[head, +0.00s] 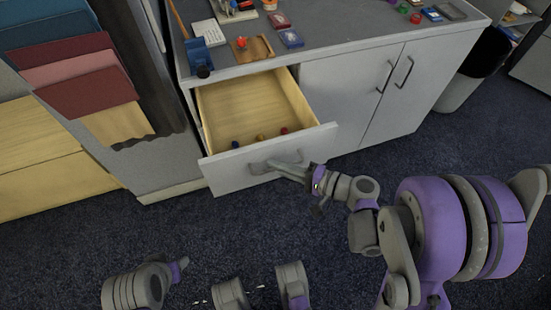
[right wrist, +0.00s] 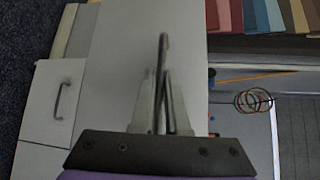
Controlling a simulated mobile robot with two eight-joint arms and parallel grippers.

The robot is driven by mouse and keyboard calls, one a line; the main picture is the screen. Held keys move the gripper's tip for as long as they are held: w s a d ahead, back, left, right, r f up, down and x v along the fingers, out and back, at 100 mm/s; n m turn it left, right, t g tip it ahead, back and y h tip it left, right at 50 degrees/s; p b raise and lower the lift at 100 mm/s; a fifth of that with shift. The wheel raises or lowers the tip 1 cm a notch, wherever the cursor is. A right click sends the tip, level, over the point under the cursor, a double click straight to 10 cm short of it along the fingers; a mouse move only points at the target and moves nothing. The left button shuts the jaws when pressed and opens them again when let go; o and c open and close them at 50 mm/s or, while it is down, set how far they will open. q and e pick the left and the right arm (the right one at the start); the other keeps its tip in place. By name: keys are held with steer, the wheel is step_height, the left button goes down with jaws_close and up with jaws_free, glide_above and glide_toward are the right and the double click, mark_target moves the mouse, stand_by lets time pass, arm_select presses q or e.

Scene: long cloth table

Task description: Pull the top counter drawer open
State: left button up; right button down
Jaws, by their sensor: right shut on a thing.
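The top counter drawer (head: 258,100) stands well out from the grey counter, its light wood inside showing. Its grey front panel (head: 225,172) carries a bar handle (head: 258,168). My right gripper (head: 282,167) is at the front panel, shut on that handle. In the right wrist view, the handle (right wrist: 163,50) runs up between the two fingers of the right gripper (right wrist: 162,85). Only parts of my left arm show at the bottom of the head view; I cannot make out its gripper.
Doors with handles (head: 380,90) are to the right, shut. A bin (head: 470,75) stands beyond them. Many small things lie on the countertop (head: 340,30). Dark carpet (head: 230,235) in front is clear.

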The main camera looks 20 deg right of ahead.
steer(key=shift+s, duration=0.6)
steer(key=c, duration=0.9)
jaws_free()
steer(key=shift+c, duration=0.2)
steer(key=shift+s+d, duration=0.1)
steer(key=p+v, duration=0.1)
steer(key=v, duration=0.9)
steer(key=shift+s+d, duration=0.2)
steer(key=shift+s, duration=0.05)
